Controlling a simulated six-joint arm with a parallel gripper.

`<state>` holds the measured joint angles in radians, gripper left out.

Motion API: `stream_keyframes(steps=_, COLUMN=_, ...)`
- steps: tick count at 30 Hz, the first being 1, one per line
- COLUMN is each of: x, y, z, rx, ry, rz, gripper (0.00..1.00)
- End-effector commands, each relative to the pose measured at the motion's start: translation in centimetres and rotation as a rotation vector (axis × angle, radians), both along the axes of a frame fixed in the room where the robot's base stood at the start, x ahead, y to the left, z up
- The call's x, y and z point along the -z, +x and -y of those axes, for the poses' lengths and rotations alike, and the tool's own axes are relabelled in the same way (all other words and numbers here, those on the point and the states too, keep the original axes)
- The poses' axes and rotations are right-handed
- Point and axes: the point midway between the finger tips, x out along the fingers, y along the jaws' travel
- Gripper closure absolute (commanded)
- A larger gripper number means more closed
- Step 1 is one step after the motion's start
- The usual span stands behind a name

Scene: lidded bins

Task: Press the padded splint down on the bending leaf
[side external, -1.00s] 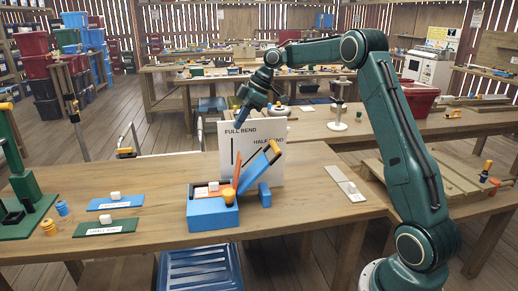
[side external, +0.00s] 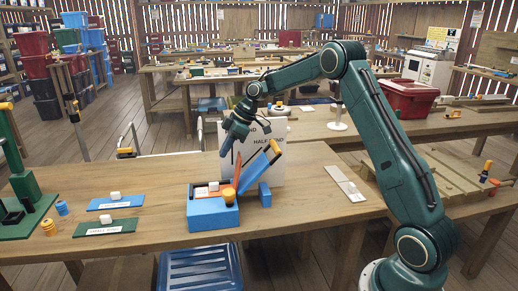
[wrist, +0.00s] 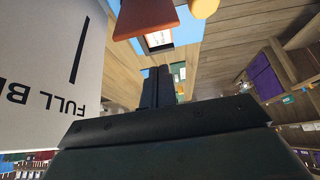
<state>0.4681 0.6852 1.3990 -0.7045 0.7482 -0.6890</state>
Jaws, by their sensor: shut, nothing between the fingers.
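A blue bin (side external: 213,216) stands on the bench with small white pieces inside. A tilted blue leaf (side external: 255,170) with a yellow-orange end rises at its right. An upright orange-red piece (side external: 237,176) and a yellow knob (side external: 229,196) sit beside it; I cannot tell for certain which part is the padded splint. The wrist view shows a red-brown piece (wrist: 145,17) and a yellow part (wrist: 203,7) past my fingertips. My gripper (side external: 224,153) is shut and empty, pointing down above the bin's back side, apart from the leaf. The fingers also show in the wrist view (wrist: 157,78).
A white board (side external: 270,165) marked for full and half bend stands close behind the bin and my gripper. A blue block (side external: 265,195) is at the bin's right. Blue (side external: 115,204) and green (side external: 104,228) plates lie left. A pale strip (side external: 345,184) lies right.

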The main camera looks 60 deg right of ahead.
Motion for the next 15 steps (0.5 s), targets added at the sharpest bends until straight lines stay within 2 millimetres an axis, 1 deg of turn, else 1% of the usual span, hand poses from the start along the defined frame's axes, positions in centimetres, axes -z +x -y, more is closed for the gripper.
stream_keyframes(steps=1, x=-0.1, y=-0.7, z=0.9, rx=0.008, ry=-0.001, rz=0.001, gripper=1.00)
stream_keyframes(steps=6, x=0.2, y=-1.9, z=2.1, rx=0.005, ry=-0.001, rz=0.001, gripper=1.00)
stream_keyframes(steps=10, x=0.4, y=-2.5, z=2.6, rx=0.005, ry=0.000, rz=0.000, gripper=1.00)
stream_keyframes(steps=15, x=0.4, y=-2.7, z=2.8, rx=0.003, ry=-0.001, rz=0.001, gripper=1.00)
